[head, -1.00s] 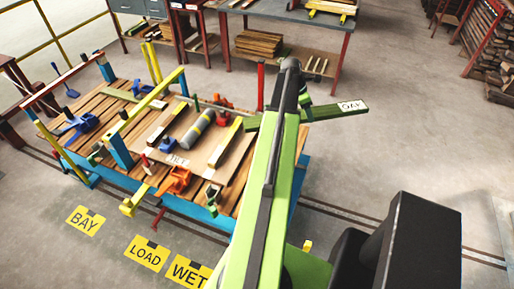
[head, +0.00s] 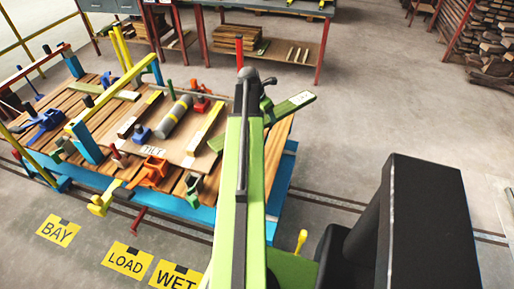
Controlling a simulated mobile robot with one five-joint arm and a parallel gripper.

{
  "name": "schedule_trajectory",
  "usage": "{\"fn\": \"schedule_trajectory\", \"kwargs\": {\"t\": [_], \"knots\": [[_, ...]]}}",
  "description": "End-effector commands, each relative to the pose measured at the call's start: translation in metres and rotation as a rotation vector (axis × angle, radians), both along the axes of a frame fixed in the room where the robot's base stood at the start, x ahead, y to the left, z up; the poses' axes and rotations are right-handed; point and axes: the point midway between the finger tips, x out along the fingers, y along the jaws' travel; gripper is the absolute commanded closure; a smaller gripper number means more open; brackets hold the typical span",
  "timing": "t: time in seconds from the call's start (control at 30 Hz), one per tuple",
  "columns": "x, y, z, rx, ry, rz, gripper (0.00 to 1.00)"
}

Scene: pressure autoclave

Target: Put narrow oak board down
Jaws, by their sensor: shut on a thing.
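The narrow oak board (head: 290,108) is a green strip with a white label near its right end. It sticks out to the right of my arm, above the right end of the slatted blue cart. A short piece of it shows left of the arm. My gripper (head: 267,106) is shut on the board, with the fingers mostly hidden behind my green arm. The height of the board over the cart cannot be told.
The blue-framed cart (head: 283,178) carries a flat panel with a label (head: 153,150), a grey cylinder (head: 174,117), yellow-topped bars and several clamps. A yellow rail (head: 118,92) stands over its left part. A workbench (head: 293,24) stands behind.

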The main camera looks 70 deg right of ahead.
Motion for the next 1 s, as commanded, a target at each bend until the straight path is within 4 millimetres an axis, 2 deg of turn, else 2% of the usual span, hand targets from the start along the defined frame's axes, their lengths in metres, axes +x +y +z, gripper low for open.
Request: {"fn": "schedule_trajectory", "kwargs": {"t": [0.03,0.2,0.33,0.67,1.0], "knots": [[0.008,0.006,-0.039,-0.001,0.0,0.039,1.0],[0.026,0.016,-0.079,-0.005,0.003,0.144,1.0],[0.034,0.019,-0.09,-0.008,0.003,0.185,1.0],[0.035,0.02,-0.092,-0.009,0.003,0.196,1.0],[0.035,0.019,-0.126,-0.008,0.004,0.195,1.0]]}}
